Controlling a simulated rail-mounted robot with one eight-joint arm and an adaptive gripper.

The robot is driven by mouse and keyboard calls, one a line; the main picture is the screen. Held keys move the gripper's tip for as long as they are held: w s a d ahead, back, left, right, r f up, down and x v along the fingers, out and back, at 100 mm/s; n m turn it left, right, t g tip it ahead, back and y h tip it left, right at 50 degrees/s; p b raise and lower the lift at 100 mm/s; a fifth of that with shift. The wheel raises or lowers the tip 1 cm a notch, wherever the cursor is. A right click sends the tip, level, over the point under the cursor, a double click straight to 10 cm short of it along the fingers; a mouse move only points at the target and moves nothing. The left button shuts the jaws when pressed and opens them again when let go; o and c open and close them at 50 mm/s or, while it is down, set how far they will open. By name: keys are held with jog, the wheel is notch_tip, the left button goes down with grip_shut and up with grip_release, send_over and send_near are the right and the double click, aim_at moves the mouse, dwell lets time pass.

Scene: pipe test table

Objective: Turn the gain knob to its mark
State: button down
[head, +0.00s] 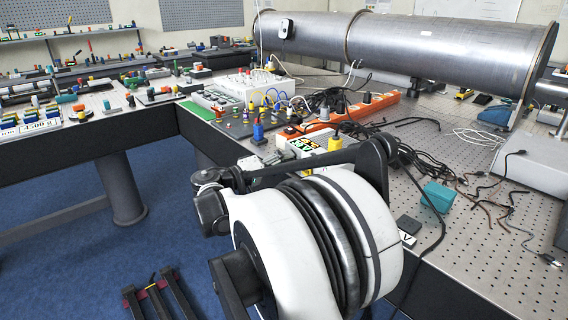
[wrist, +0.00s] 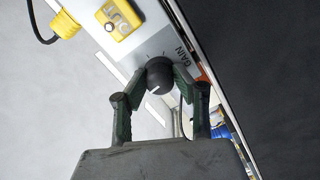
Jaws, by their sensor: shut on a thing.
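The gain knob (wrist: 159,76) is black and round and sits on a pale panel (wrist: 160,30) in the wrist view. A short white pointer line shows on its lower-left part in the picture. The word GAIN (wrist: 184,45) is printed to its upper right, and small dark tick marks show just above it. My gripper (wrist: 160,72) has its two dark green fingers closed on the knob, one on each side. In the head view my white and black arm links fill the front, and I cannot make out the knob or fingertips there.
A yellow box (wrist: 119,18) with a round fitting sits on the panel near the knob. A yellow plug (wrist: 65,24) trails a black cable. In the head view, a large metal pipe (head: 440,45), cables and a teal box (head: 438,197) occupy the perforated table (head: 500,285).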

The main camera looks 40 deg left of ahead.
jog(key=n+b, duration=0.1)
jog(key=n, duration=0.5)
jog(key=shift+f, duration=0.1)
jog(key=n, duration=0.6)
jog(key=shift+n+b, duration=0.35)
jog(key=shift+n, duration=0.05)
jog(key=n, duration=1.2)
jog(key=shift+d+b, duration=0.1)
jog(key=shift+b, duration=0.25)
jog(key=shift+n, duration=0.3)
jog(key=c, duration=1.4)
grip_release()
jog(key=shift+o, duration=0.2)
